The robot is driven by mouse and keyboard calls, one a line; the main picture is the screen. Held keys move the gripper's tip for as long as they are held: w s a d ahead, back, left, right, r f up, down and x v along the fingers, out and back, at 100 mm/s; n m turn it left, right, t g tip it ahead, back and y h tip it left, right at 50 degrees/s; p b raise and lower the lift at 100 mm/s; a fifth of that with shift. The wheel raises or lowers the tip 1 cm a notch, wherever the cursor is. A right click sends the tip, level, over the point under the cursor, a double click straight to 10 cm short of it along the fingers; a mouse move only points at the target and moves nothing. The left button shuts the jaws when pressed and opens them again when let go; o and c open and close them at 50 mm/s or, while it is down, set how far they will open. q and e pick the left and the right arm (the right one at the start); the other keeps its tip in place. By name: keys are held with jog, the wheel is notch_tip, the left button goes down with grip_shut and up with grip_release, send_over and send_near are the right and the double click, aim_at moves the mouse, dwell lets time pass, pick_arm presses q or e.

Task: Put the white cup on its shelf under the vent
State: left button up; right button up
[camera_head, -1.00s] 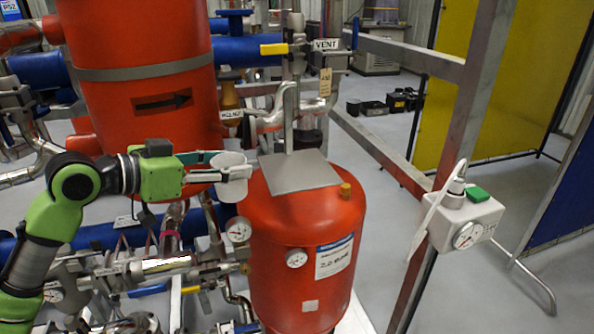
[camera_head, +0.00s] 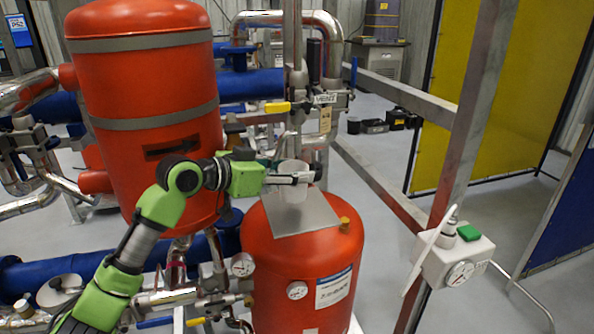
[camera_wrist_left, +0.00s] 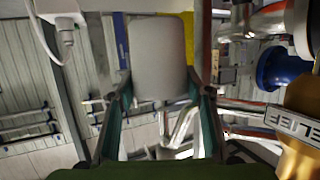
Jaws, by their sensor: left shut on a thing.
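My left gripper (camera_head: 292,179) is shut on the white cup (camera_head: 292,193), with its fingers at the cup's sides. The cup is in front of the upright pipe and over the back left part of a flat grey shelf plate (camera_head: 312,219) on top of the short red tank. I cannot tell whether the cup's bottom touches the plate. In the left wrist view the cup (camera_wrist_left: 160,58) is between the two fingers. The vent tag (camera_head: 325,98) is above and behind the plate. My right gripper is not in view.
The tall red tank (camera_head: 150,110) stands left of the plate, behind my arm. A yellow-handled valve (camera_head: 278,107) and pipes are behind the cup. A brass fitting (camera_head: 345,224) is at the plate's right. A white gauge box (camera_head: 455,262) hangs on the grey frame at right.

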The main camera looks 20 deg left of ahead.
pick_arm(q)
jog(key=shift+w+d, duration=0.45)
jog(key=shift+w, duration=0.2)
notch_tip(320, 180, down, 3)
jog(key=shift+f+p, duration=0.2)
jog(key=shift+p, duration=0.8)
jog(key=shift+f, duration=0.2)
jog(key=o, duration=0.7)
jog(key=shift+a+r, duration=0.1)
jog(key=shift+r, duration=0.1)
